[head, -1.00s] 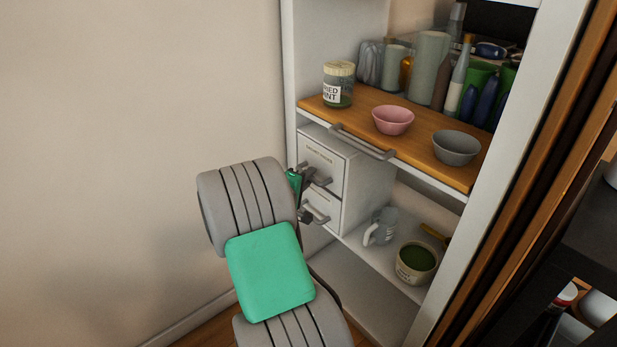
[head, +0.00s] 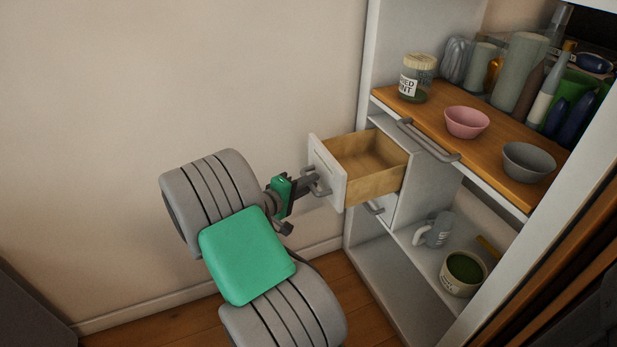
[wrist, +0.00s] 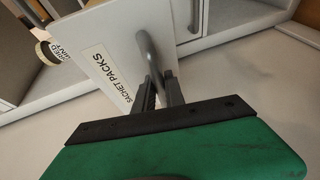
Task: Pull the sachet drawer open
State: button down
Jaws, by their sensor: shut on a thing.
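The sachet drawer (head: 329,172) is the upper of two drawers in a small white unit in the cabinet. It stands pulled well out, and its wooden inside (head: 368,160) looks empty in the part that shows. Its white front carries a "SACHET PACKS" label (wrist: 107,77) in the wrist view. My gripper (head: 308,184) is shut on the grey bar handle (wrist: 151,58) of this drawer. In the wrist view the two dark fingers (wrist: 160,92) sit at the handle.
A lower drawer (head: 380,208) sits shut below. A wooden shelf board (head: 440,128) above holds a labelled jar (head: 417,78), a pink bowl (head: 466,122) and a grey bowl (head: 529,161). A mug (head: 436,230) and a green-filled bowl (head: 465,272) stand lower. The floor by the wall is free.

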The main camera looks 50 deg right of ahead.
jog(key=shift+w+a, duration=0.15)
jog(key=shift+a, duration=0.05)
jog(key=c, duration=1.4)
grip_release()
jog(key=p+v, duration=0.2)
jog(key=v, duration=0.5)
jog(key=shift+a, duration=0.4)
jog(key=shift+r+p, duration=0.2)
jog(key=shift+p, duration=0.15)
